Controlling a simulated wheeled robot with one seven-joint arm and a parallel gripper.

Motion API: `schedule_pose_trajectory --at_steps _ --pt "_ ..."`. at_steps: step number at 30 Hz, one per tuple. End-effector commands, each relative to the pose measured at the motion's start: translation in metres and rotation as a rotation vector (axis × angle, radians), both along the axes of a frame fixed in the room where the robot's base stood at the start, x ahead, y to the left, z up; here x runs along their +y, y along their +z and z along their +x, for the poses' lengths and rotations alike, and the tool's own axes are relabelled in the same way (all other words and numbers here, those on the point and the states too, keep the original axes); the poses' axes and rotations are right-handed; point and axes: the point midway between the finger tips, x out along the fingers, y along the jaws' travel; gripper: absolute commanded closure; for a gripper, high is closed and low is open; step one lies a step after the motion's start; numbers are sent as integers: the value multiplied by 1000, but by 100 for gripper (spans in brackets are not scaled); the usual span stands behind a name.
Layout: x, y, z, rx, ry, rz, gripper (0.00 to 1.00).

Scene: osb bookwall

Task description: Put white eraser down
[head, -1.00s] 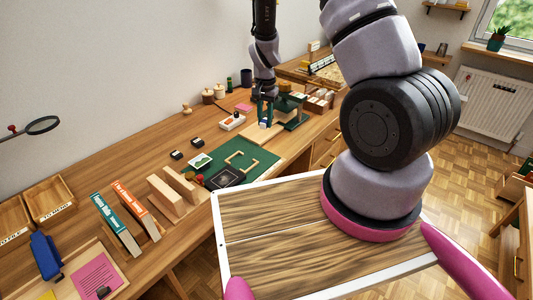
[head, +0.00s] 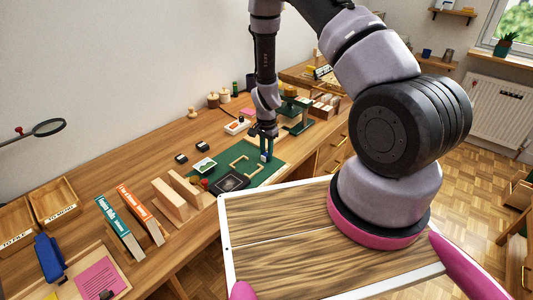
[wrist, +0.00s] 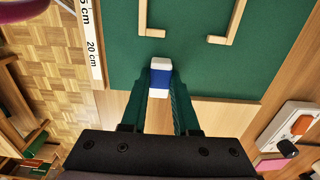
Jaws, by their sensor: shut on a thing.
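The white eraser (wrist: 160,78) with a blue sleeve is held between my gripper's green fingertips in the wrist view. My gripper (head: 267,152) is shut on it and hangs over the far right part of the green mat (head: 272,165). In the wrist view the eraser shows over the mat's near edge, with the mat (wrist: 200,62) around it and a light wood board (wrist: 215,112) below. I cannot tell whether the eraser touches the mat. In the head view the eraser is small and mostly hidden by the fingers.
A wooden corner-bracket frame (head: 245,165) lies on the mat, with a dark square tile (head: 229,183) and a picture card (head: 204,166) near it. A ruler (wrist: 93,45) runs along the mat's edge.

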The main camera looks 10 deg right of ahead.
Motion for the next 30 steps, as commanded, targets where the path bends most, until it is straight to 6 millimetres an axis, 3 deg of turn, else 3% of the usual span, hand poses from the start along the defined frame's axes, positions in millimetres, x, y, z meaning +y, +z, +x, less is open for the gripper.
schedule_pose_trajectory --at_steps 14,15,17,30 --pt "0 -8 0 1 0 -1 100" --pt "0 -9 0 0 0 -1 64" --pt "-1 -9 -1 2 0 -1 41" --pt "-3 -11 -4 8 1 -4 41"
